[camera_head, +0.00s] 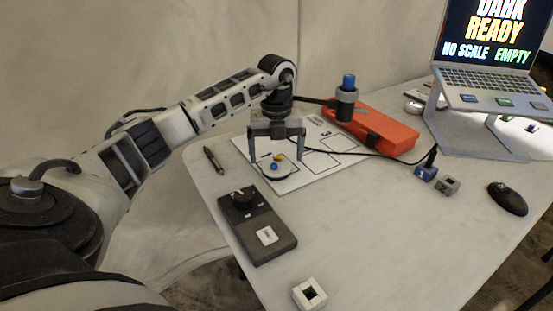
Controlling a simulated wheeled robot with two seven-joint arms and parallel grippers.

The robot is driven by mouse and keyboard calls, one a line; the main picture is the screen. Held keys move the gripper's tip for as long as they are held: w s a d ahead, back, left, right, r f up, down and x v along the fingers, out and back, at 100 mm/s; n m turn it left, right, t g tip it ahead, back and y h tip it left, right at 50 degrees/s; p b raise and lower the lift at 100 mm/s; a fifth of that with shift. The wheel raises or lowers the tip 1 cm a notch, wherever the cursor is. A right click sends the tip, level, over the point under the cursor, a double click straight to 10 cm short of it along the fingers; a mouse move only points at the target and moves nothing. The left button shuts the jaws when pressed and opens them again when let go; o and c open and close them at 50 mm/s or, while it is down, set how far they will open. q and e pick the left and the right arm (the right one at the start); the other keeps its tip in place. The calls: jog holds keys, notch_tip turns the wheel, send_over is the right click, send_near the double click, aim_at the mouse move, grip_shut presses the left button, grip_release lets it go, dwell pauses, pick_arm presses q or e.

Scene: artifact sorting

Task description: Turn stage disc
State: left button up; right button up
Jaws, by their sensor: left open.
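The stage disc (272,172) is a small pale round plate on the white marked sheet (318,164). A small blue piece and a small yellow piece (279,157) rest on it. My left gripper (277,152) is open above the disc, its fingers pointing down on either side of the pieces. I cannot tell whether the fingertips touch the disc. My right gripper is out of view.
A dark control box with a knob (258,225) and a pen (214,159) are near the left edge. An orange case (372,128), a laptop on a stand (490,88), small blocks (447,184) and a mouse (508,198) are to the right. A white square holder (309,293) is in front.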

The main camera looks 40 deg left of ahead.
pick_arm(q)
jog(key=shift+f, duration=0.85)
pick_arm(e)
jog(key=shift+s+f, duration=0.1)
pick_arm(q)
jog(key=c, duration=1)
jog(key=shift+r+n+p, duration=0.3)
jog(key=shift+n+p, duration=0.3)
jog(key=shift+p, duration=0.25)
jog(key=shift+n+p, duration=0.4)
jog(key=shift+f+n, duration=0.15)
jog(key=shift+n, duration=0.15)
jog(key=shift+f, duration=0.15)
jog(key=o, duration=1)
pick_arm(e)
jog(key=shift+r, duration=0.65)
